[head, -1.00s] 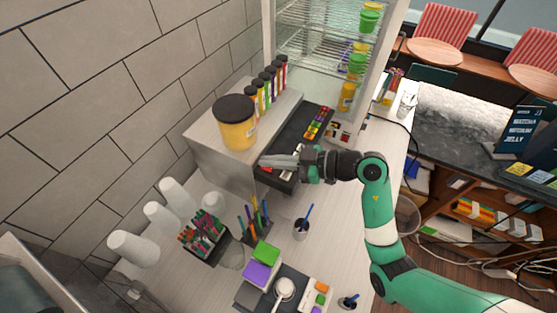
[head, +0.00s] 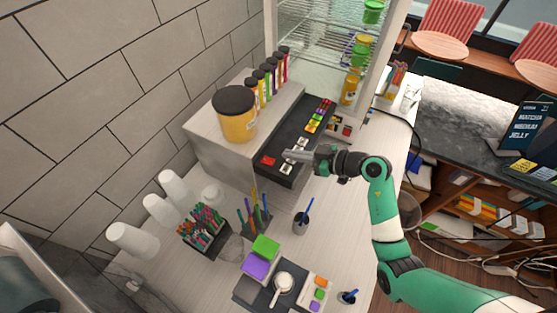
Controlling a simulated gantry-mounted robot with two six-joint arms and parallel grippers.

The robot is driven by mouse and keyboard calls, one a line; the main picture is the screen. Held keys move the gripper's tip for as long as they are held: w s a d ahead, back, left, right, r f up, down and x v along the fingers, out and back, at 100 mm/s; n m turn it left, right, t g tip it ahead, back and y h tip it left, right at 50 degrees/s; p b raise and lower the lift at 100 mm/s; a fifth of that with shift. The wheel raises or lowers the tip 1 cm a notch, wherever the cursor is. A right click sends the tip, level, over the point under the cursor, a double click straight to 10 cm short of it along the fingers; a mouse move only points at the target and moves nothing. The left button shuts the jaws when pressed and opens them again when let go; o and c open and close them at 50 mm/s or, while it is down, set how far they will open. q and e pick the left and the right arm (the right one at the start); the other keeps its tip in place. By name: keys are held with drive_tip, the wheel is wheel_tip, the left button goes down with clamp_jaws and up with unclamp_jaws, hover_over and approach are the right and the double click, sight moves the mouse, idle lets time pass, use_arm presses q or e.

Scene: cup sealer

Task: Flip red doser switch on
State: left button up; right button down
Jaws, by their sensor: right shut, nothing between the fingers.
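The doser is a pale box with a sloping black panel (head: 292,135) along its front edge. A red switch (head: 268,161) sits at the panel's near left end. White switches (head: 287,168) lie just right of it, and a row of small coloured buttons (head: 318,115) runs up the far end. My left gripper is not in view.
A yellow jar with a dark lid (head: 236,115) and several coloured tubes (head: 268,80) stand on the box behind the panel. White cups (head: 133,239), pen holders (head: 203,232) and a small scale (head: 262,290) stand nearer on the counter. A glass cabinet (head: 320,45) rises behind.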

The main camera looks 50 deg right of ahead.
hover_over(278, 166)
drive_tip(key=shift+w+a+f+b, duration=0.15)
drive_tip(key=shift+f+b, duration=0.1)
drive_tip(key=shift+f, duration=0.35)
drive_tip(key=shift+w+f+b, duration=0.15)
drive_tip(key=shift+f+b, duration=0.05)
drive_tip(key=shift+f, duration=0.4)
drive_tip(key=f, duration=0.2)
drive_tip(key=shift+s+f+b, duration=0.3)
drive_tip(key=shift+s+f, duration=0.05)
drive_tip(key=shift+f, duration=0.4)
